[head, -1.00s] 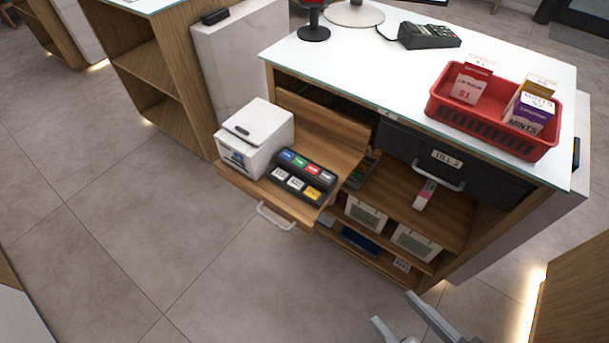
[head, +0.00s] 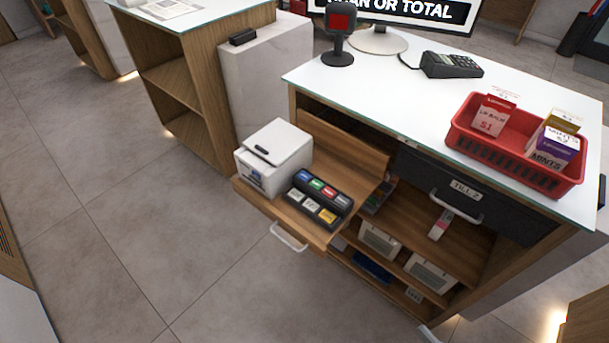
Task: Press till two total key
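The till two keypad (head: 319,199) is a dark block on the pulled-out wooden shelf (head: 300,226). Its back row has blue, green and red keys; its front row has two white keys and a yellow key (head: 327,215). The key lettering is too small to read, so I cannot tell which is the total key. The drawer (head: 465,188) right of it is labelled TILL 2 and looks shut. Only a grey tip of my gripper (head: 428,334) shows at the bottom edge, below and right of the keypad, apart from it. The rest is out of frame.
A white printer (head: 272,158) stands left of the keypad. The shelf has a front handle (head: 289,237). On the counter are a scanner (head: 339,40), a card terminal (head: 452,65), a red basket (head: 515,165) and a screen (head: 405,12) ending "OR TOTAL". Floor left is clear.

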